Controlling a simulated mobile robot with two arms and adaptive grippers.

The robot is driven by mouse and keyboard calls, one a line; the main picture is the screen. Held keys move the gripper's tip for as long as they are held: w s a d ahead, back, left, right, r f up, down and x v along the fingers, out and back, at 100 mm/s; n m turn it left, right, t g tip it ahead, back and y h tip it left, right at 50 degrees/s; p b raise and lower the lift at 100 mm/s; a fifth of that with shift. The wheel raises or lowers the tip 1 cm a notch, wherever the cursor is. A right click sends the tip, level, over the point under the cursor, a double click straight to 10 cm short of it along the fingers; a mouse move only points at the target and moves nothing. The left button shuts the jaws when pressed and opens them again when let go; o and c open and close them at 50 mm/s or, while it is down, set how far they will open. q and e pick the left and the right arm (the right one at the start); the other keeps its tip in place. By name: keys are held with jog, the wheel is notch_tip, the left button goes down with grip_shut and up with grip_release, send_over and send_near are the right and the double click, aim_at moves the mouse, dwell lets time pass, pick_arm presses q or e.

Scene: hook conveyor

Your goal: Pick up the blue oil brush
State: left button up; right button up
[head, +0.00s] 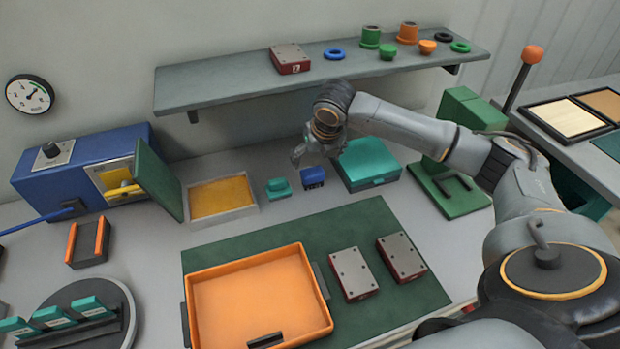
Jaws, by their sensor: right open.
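A small dark blue block-like item (313,178), the only thing here that fits the blue oil brush, sits on the grey bench between a small teal item and a teal box. Its bristles, if any, cannot be made out. My right gripper (305,157) is open and empty, reaching in from the right. In the picture it is just above and slightly left of the blue item; I cannot tell the exact height gap. My left gripper is not in view.
Close by are the teal item (278,188), the teal box (368,164) and a yellow-filled tray (223,198). A grey shelf (230,88) overhangs behind. An orange tray (318,325) and two red-grey blocks (353,273) lie on the green mat (372,218) in front.

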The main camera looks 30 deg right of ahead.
aim_at(313, 172)
jog(key=x, duration=0.6)
jog(key=shift+d+p, duration=0.1)
jog(key=shift+p, duration=0.25)
jog(key=shift+w+d+f+p, duration=0.2)
jog(key=shift+w+f+p, duration=0.15)
jog(key=shift+f, duration=0.25)
jog(key=p+x, duration=0.1)
jog(key=x, duration=0.3)
jog(key=shift+d, duration=0.1)
jog(key=shift+r, duration=0.1)
jog(key=c, duration=1.3)
jog(key=shift+o, duration=0.2)
